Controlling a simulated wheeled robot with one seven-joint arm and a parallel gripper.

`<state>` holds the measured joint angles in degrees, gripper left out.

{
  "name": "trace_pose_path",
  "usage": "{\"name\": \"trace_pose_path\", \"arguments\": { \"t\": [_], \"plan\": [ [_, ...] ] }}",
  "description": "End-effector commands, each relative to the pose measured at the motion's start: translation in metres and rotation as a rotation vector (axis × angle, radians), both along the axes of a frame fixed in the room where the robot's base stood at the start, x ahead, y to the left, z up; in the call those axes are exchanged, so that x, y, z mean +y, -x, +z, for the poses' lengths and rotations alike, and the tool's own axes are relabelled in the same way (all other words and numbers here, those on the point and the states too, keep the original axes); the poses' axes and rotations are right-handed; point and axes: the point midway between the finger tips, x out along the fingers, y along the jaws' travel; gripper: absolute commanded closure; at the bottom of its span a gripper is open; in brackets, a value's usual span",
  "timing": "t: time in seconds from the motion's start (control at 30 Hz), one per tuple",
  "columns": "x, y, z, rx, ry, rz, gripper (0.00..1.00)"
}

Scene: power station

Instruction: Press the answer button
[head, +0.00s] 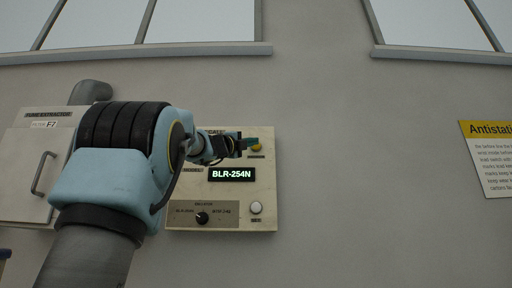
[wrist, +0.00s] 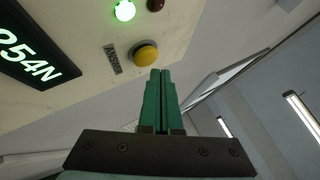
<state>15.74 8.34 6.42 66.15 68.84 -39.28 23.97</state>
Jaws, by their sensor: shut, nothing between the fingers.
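The answer button is a round yellow button (wrist: 144,54) on a cream panel, with an "ANSWER" label beside it in the wrist view. In the head view the yellow button (head: 257,147) is at the panel's upper right, partly hidden by my gripper. My gripper (wrist: 158,72) has green fingers, shut with nothing between them. The fingertips appear just below the button in the wrist view; I cannot tell whether they touch it. In the head view my gripper (head: 256,141) overlaps the top right of the panel (head: 268,185).
The panel has a display (head: 231,174) reading "BLR-254N", a white button (head: 256,208) and a black selector knob (head: 202,218). A lit green lamp (wrist: 124,10) and a dark red lamp (wrist: 155,4) are near the yellow button. A fume extractor cabinet (head: 22,176) is at left; the wall at right is mostly clear.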

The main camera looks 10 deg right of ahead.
Motion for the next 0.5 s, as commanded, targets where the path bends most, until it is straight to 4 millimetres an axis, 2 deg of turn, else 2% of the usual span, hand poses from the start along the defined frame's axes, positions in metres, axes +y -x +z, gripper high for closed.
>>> {"name": "trace_pose_path", "arguments": {
  "t": [0.2,0.5],
  "plan": [
    [0.000,0.003,0.000,-0.001,0.000,-0.001,1.00],
    [0.005,0.031,-0.001,-0.002,0.001,-0.002,1.00]
  ]
}}
